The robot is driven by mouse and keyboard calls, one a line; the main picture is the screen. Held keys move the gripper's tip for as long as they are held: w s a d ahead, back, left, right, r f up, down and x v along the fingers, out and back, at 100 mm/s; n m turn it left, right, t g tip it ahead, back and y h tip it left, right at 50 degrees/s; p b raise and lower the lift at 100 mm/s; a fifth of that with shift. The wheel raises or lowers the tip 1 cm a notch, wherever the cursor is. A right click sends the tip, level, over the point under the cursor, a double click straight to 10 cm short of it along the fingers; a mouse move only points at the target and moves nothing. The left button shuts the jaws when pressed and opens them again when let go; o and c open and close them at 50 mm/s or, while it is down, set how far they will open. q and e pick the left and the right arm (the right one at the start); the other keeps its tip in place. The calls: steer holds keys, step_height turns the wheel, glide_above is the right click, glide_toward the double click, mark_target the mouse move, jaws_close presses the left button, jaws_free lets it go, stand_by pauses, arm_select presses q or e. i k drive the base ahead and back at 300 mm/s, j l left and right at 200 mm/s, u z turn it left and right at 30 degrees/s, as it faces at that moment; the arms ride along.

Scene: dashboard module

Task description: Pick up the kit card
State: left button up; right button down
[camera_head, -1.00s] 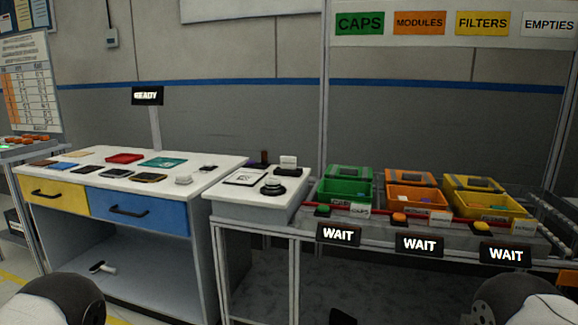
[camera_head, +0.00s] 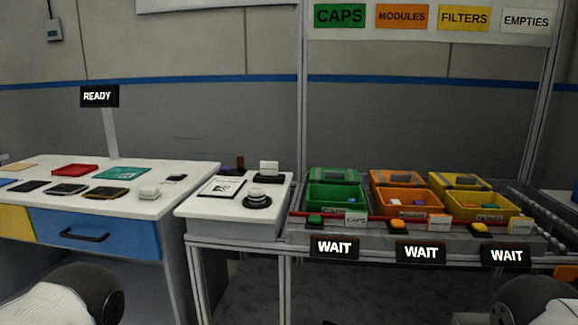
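A white card with a black frame and dark print (camera_head: 221,187) lies flat on the small white side table (camera_head: 200,206). It looks like the kit card, but the print is too small to read. Nothing covers it. Rounded white and dark parts of my two arms show at the bottom left and bottom right corners. Neither gripper shows, and nothing of mine touches the card.
A round black-and-white device (camera_head: 257,199) and a white block (camera_head: 269,168) stand near the card. The white workbench (camera_head: 150,208) at left holds flat panels and a READY sign (camera_head: 98,97). Green (camera_head: 334,197), orange (camera_head: 407,203) and yellow (camera_head: 482,205) bins stand right, above WAIT signs.

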mark_target(267, 169)
steer(key=i+j+z, duration=0.4)
steer(key=j, duration=0.25)
steer(key=j+z, duration=0.2)
steer(key=i+j+z, duration=0.15)
steer(key=j, duration=0.35)
steer(key=k+l, duration=0.05)
